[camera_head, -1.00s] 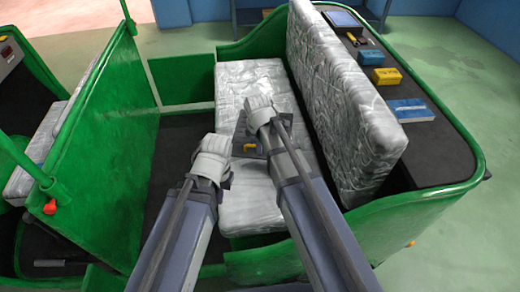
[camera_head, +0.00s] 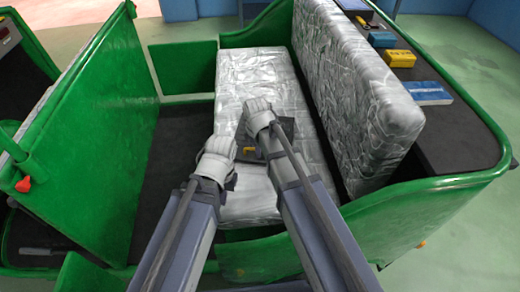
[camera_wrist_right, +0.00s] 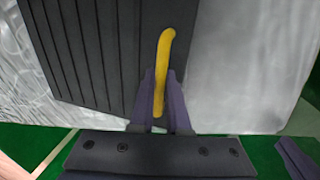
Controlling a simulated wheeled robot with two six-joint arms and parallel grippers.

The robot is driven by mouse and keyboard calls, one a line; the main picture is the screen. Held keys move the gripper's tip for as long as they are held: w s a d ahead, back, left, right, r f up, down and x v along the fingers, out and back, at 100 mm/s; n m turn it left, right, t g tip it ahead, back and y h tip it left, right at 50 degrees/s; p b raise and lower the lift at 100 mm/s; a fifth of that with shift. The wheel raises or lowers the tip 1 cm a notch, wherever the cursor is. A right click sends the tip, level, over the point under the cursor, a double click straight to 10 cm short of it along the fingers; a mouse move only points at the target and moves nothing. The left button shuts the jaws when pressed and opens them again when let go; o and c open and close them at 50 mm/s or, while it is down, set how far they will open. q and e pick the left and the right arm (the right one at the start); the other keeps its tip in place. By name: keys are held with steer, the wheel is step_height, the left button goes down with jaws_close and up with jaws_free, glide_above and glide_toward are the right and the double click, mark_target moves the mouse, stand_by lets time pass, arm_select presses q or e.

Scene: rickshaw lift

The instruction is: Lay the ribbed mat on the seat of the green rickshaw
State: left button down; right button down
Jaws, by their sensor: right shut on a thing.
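The dark ribbed mat (camera_head: 287,128) is over the silvery, crinkled seat (camera_head: 250,75) of the green rickshaw (camera_head: 108,130). My arms hide much of it in the head view. In the right wrist view the mat (camera_wrist_right: 95,50) shows parallel ribs, with the silvery seat (camera_wrist_right: 235,75) around it. My right gripper (camera_wrist_right: 161,100) is shut on the yellow handle (camera_wrist_right: 165,55) of the mat. In the head view the right gripper (camera_head: 262,116) is over the seat's middle. My left gripper (camera_head: 218,162) is at the seat's left edge, its fingers hidden. I cannot tell whether the mat touches the seat.
A silvery backrest (camera_head: 355,95) stands along the seat's right side. Behind it, a dark shelf (camera_head: 450,130) carries a yellow box (camera_head: 399,58) and a blue box (camera_head: 428,93). A green partition (camera_head: 105,125) stands left of the dark floor (camera_head: 180,140). The seat's far end is clear.

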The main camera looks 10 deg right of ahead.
arm_select(q)
steer(key=shift+f, duration=0.15)
arm_select(e)
steer(key=shift+f, duration=0.15)
jaws_free()
stand_by(0.8)
stand_by(0.7)
arm_select(q)
steer(key=shift+r+p, duration=0.7)
steer(key=shift+r, duration=0.05)
arm_select(e)
steer(key=shift+s+r, duration=0.15)
steer(key=shift+r, duration=0.65)
arm_select(q)
steer(key=shift+r, duration=0.15)
arm_select(e)
steer(key=shift+r, duration=0.15)
arm_select(q)
steer(key=shift+r+p, duration=0.6)
steer(key=shift+p, duration=0.15)
arm_select(e)
steer(key=shift+s+a+r, duration=0.1)
steer(key=shift+s+r, duration=0.05)
steer(key=shift+r, duration=0.4)
arm_select(q)
steer(key=shift+r, duration=0.2)
arm_select(e)
steer(key=shift+r, duration=0.2)
